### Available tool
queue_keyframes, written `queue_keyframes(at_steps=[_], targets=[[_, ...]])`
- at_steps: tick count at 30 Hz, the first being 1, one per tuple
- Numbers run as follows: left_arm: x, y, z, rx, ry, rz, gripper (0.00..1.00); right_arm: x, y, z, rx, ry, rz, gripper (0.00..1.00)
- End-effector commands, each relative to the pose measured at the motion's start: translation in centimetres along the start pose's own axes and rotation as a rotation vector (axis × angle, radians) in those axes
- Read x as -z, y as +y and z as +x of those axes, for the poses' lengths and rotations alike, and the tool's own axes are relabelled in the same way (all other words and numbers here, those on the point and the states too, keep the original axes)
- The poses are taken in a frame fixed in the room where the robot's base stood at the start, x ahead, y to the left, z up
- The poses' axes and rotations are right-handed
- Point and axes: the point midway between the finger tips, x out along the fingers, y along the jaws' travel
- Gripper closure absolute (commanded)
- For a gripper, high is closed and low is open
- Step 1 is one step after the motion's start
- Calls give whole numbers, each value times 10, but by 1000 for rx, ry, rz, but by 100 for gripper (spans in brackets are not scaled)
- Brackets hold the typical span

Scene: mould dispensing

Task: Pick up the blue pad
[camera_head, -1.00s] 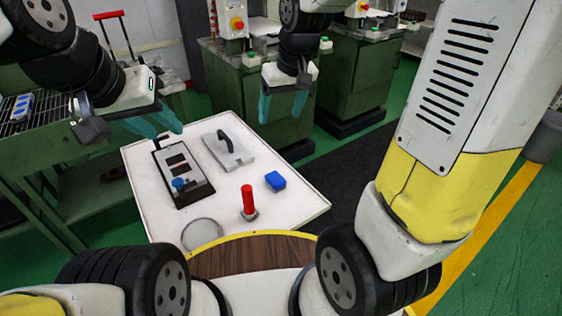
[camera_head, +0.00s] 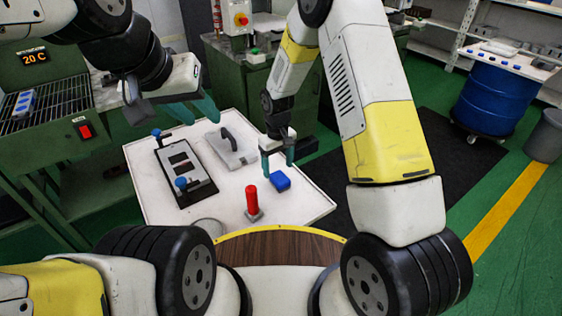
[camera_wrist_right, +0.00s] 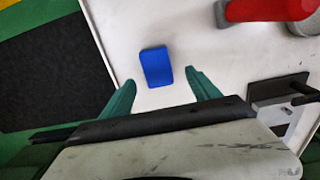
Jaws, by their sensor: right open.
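The blue pad (camera_head: 280,181) lies on the white table (camera_head: 310,203), right of the red-handled tool. In the right wrist view the blue pad (camera_wrist_right: 156,67) lies ahead of the fingertips and between their lines, not gripped. My right gripper (camera_head: 277,170) is open, with teal fingers pointing down, just behind and above the pad. In the right wrist view the right gripper (camera_wrist_right: 160,82) is empty. My left gripper (camera_head: 198,116) has teal fingers over the table's back left part, with the fingers apart and nothing seen between them.
A red-handled tool (camera_head: 252,202) stands left of the pad. A dark-framed mould (camera_head: 185,172) with blue knobs and a grey plate with a black handle (camera_head: 232,147) lie further left. A round grey disc (camera_head: 207,227) is at the front edge. The table's right part is clear.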

Motion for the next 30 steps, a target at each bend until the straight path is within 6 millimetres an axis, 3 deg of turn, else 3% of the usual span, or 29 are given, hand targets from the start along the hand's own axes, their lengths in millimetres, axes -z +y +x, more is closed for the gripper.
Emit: queue_keyframes(at_steps=[12, 20, 30], targets=[[0, 0, 0, 0, 0, 0, 64, -5, 4, 54, 1, -2, 1, 29], [0, 0, 0, 0, 0, 0, 64, -5, 5, 56, 0, 1, 2, 29], [0, 0, 0, 0, 0, 0, 64, -5, 4, 55, 0, 1, 2, 94]])
